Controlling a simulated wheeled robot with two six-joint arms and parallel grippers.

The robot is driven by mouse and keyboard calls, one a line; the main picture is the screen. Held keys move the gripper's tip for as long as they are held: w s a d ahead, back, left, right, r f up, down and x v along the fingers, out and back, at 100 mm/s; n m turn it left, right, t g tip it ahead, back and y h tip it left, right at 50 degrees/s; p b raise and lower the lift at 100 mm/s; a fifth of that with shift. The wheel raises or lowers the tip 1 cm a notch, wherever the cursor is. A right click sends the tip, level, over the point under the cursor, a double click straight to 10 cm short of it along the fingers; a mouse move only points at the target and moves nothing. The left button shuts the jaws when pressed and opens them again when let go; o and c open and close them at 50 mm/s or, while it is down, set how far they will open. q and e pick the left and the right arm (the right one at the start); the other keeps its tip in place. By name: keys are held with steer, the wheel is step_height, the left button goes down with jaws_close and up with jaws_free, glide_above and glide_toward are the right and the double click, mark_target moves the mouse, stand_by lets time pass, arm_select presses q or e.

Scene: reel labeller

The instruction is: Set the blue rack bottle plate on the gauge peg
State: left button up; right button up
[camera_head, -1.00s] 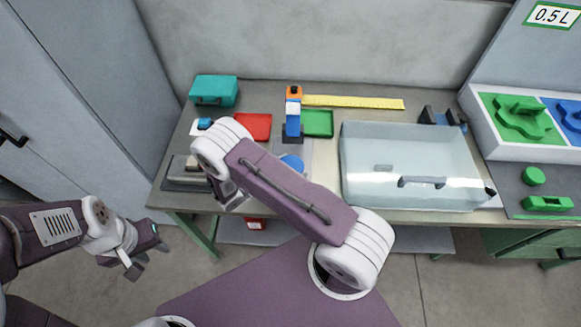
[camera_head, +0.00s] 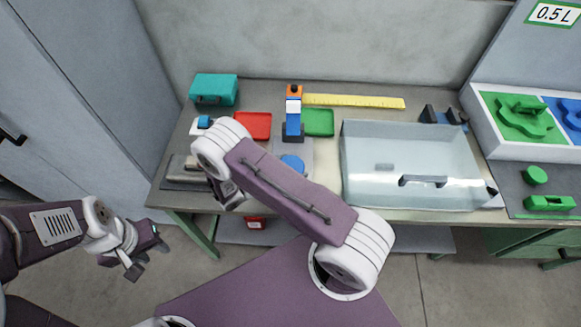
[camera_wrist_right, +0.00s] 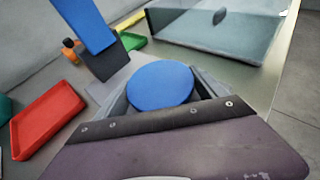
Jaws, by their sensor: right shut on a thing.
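A blue piece stands in the rack at the far right of the head view (camera_head: 568,115), cut off by the picture edge, beside a green bottle plate (camera_head: 520,115). A blue disc (camera_wrist_right: 160,86) lies between the fingers of my right gripper (camera_wrist_right: 160,95), which is shut on it. The disc shows in the head view (camera_head: 292,164) beside my right forearm, which hides the right fingers. I cannot tell whether the disc is the named plate. My left gripper (camera_head: 145,258) is open and empty, left of the table. I cannot make out a gauge peg with certainty.
A blue and orange upright device (camera_head: 293,115) stands behind the disc, between a red tray (camera_head: 253,126) and a green tray (camera_head: 318,123). A clear box (camera_head: 410,165) stands to the right. A teal case (camera_head: 214,88) and a yellow ruler (camera_head: 355,102) lie at the back.

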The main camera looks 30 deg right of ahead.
steer(key=shift+f, duration=0.3)
steer(key=o, duration=1.2)
steer(key=shift+c, duration=0.2)
steer(key=shift+p+v, duration=0.35)
steer(key=shift+v, duration=2.3)
steer(key=shift+p+v, duration=0.3)
steer(key=shift+v, duration=2.6)
steer(key=shift+d, duration=0.1)
